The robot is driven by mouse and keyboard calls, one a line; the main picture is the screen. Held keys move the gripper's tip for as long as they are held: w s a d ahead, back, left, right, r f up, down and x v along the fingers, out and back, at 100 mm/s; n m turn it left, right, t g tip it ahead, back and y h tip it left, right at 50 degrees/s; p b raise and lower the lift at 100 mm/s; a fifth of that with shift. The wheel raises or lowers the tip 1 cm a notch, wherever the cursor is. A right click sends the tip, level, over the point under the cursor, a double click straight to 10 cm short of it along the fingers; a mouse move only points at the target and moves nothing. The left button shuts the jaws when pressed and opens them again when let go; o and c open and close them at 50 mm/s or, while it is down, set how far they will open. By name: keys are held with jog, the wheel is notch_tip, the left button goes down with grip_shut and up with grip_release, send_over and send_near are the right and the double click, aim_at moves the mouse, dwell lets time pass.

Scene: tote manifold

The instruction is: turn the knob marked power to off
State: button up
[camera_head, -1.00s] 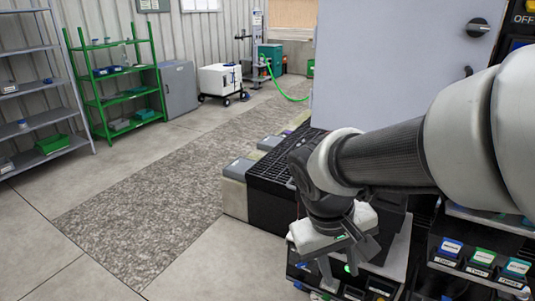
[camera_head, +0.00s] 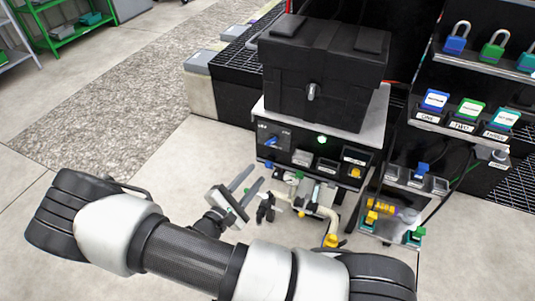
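A blue knob (camera_head: 271,141) sits on the upper left of a black control panel (camera_head: 289,155) on the front of a grey-topped bench. Small white lettering is around it, too small to read, so I cannot confirm which knob is marked power. A green lamp (camera_head: 321,139) glows to its right. A yellow knob (camera_head: 355,172) is at the panel's lower right. My gripper (camera_head: 252,179) is open and empty, in front of the panel and below left of the blue knob, with its two fingers apart and pointing towards the panel. It appears clear of the knob.
A black lidded case (camera_head: 320,75) stands on the bench top (camera_head: 375,120). Pipes with yellow and green fittings (camera_head: 318,205) are below the panel. Padlocks (camera_head: 493,47) and labelled blocks (camera_head: 470,108) sit on shelves at right. Concrete floor is open at left.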

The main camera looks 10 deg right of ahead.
notch_tip(320, 180, down, 3)
jog(key=a+n+t+y, duration=0.1)
jog(key=a+n+t, duration=0.1)
jog(key=b, duration=0.4)
send_near(270, 144)
jog(key=shift+y, duration=0.4)
jog(key=x, duration=0.8)
jog(key=shift+s+d+r, duration=0.1)
jog(key=shift+d+r, duration=0.15)
jog(key=shift+r, duration=0.1)
grip_shut()
